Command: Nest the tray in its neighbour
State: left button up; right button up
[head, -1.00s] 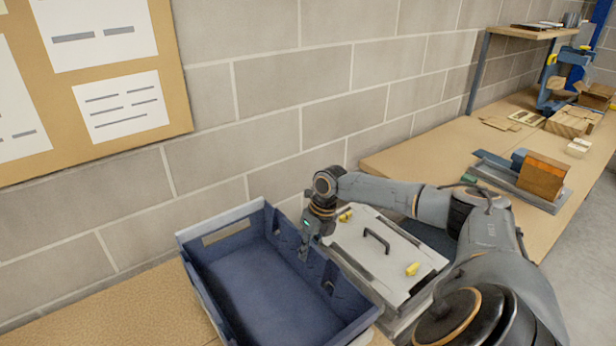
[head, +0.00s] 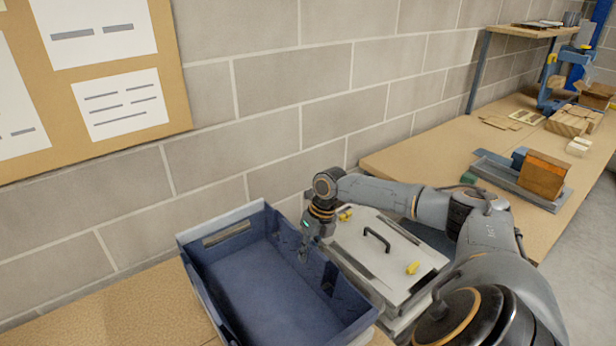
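A deep blue tray (head: 262,290) stands open and empty on the wooden bench at bottom centre. A light grey rim (head: 222,227) shows close along its back edge; I cannot tell whether this is a second tray around it or the tray's own outer face. My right gripper (head: 303,254) points down at the blue tray's right wall, near the back corner. Its fingers overlap the wall in the picture. They are too small and dark to show whether they close on it. My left gripper is out of view.
A light grey lidded case (head: 385,262) with a black handle and yellow latches stands right of the tray, under my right arm. A brick wall (head: 300,120) rises close behind. An orange-brown block (head: 543,174) sits in a grey tray (head: 497,172) on the right bench.

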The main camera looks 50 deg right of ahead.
jog(key=o, duration=0.5)
jog(key=shift+r, duration=0.1)
jog(key=shift+s, duration=0.1)
jog(key=v, duration=1.2)
